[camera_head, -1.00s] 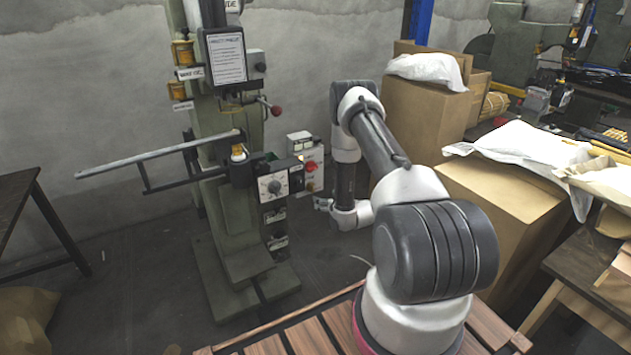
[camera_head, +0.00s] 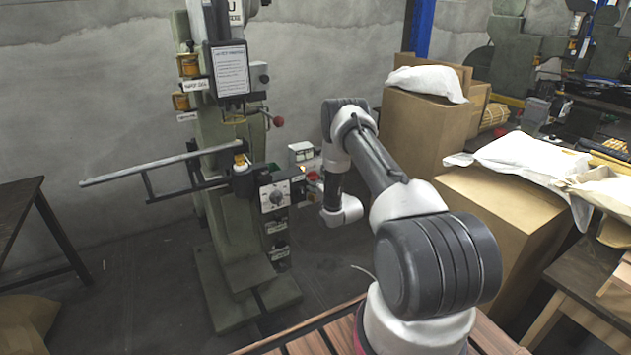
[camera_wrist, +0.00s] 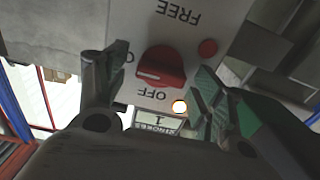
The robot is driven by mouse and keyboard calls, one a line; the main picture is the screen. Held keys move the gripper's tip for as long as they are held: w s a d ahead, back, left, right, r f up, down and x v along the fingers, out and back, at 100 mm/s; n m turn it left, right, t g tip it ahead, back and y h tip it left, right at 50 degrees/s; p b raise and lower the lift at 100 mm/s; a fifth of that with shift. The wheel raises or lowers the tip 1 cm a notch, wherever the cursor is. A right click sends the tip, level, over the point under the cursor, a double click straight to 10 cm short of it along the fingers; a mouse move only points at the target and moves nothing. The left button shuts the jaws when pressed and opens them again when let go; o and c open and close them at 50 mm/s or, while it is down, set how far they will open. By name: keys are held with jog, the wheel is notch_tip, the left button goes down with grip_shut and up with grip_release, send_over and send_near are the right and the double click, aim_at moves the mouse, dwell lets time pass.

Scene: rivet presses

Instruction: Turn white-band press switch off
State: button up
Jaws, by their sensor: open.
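The green press (camera_head: 232,215) stands left of centre in the head view. A pale switch box (camera_head: 302,152) is on its right side, with a red switch (camera_head: 312,176) partly hidden by my arm. In the wrist view the red rotary knob (camera_wrist: 160,66) sits on a white panel (camera_wrist: 185,25). Upside-down labels read FREE and OFF. The knob's white mark points left, towards a label mostly hidden by a finger. My gripper (camera_wrist: 160,84) is open, one finger on each side of the knob; contact cannot be told. No white band is clearly visible.
A red lamp (camera_wrist: 208,48) and a lit lamp (camera_wrist: 180,107) sit near the knob. Cardboard boxes (camera_head: 425,130) stand right of my arm. Dark floor lies in front of the press.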

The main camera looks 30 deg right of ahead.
jog(key=c, duration=1)
jog(key=shift+n, duration=0.3)
jog(key=n, duration=0.3)
jog(key=shift+a+n, duration=0.1)
jog(key=shift+n, duration=0.2)
jog(key=n, duration=0.4)
jog(key=shift+f+n, duration=0.1)
jog(key=shift+n, duration=0.2)
jog(key=n, duration=0.4)
jog(key=shift+a+f, duration=0.1)
jog(key=shift+f+n, duration=0.1)
jog(key=shift+n, duration=2.4)
